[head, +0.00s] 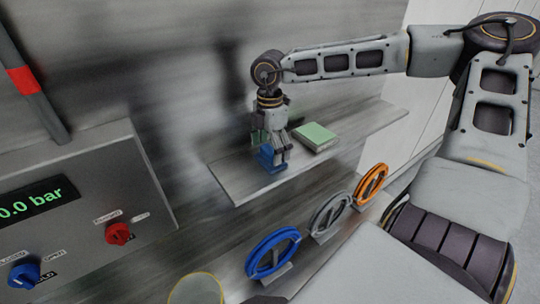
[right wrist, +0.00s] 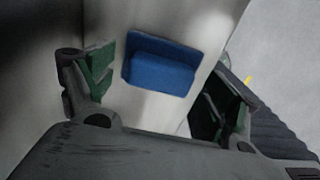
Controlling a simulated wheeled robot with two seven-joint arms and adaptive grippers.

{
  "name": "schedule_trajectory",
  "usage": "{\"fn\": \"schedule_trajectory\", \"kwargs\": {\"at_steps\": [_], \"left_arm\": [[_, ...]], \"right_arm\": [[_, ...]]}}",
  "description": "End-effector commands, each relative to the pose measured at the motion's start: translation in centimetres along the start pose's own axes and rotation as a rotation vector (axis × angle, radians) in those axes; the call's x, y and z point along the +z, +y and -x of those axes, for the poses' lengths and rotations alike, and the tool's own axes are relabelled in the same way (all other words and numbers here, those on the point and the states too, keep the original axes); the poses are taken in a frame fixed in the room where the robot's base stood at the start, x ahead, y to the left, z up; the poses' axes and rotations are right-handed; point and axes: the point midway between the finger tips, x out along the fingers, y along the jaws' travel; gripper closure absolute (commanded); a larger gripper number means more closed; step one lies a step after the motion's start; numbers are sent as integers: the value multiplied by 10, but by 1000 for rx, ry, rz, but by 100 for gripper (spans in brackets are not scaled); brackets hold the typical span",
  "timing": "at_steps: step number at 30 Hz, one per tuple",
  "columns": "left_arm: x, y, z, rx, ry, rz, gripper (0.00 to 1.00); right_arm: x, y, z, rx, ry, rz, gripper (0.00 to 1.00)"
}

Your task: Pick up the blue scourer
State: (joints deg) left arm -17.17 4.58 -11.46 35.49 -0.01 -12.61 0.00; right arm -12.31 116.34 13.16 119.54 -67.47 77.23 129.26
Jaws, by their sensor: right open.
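The blue scourer (right wrist: 160,69) lies on the grey shelf (head: 232,184) in the head view, partly hidden behind my right gripper. In the head view the scourer (head: 266,157) shows at the fingertips. My right gripper (head: 279,152) points down at it from above. In the right wrist view my right gripper (right wrist: 160,90) is open, with one green-padded finger left of the scourer and the other to its right. A gap shows on the right side of the scourer; whether the left finger touches it I cannot tell. My left gripper is not in view.
A green block-like pad (head: 315,136) lies on the shelf right of my gripper. Below the shelf stand a blue handwheel (head: 273,254), a grey one (head: 331,214) and an orange one (head: 370,183). A control panel (head: 100,165) with red and blue knobs is at left.

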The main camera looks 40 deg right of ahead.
Motion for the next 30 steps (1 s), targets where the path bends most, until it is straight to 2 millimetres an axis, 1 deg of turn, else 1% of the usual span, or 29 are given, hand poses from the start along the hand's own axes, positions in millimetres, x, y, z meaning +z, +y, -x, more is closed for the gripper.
{"fn": "schedule_trajectory", "kwargs": {"at_steps": [3, 6, 20, 23, 30], "left_arm": [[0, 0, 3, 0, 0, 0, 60], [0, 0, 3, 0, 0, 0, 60], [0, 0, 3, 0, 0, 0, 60], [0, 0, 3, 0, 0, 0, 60], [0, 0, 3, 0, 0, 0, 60]], "right_arm": [[0, -1, -8, -2, 0, 0, 12], [0, -1, -11, -1, 0, 0, 12], [0, 0, -12, 0, 0, 0, 12], [0, 0, -12, 0, 0, 0, 23], [0, 0, -12, 0, 0, 0, 54]]}}
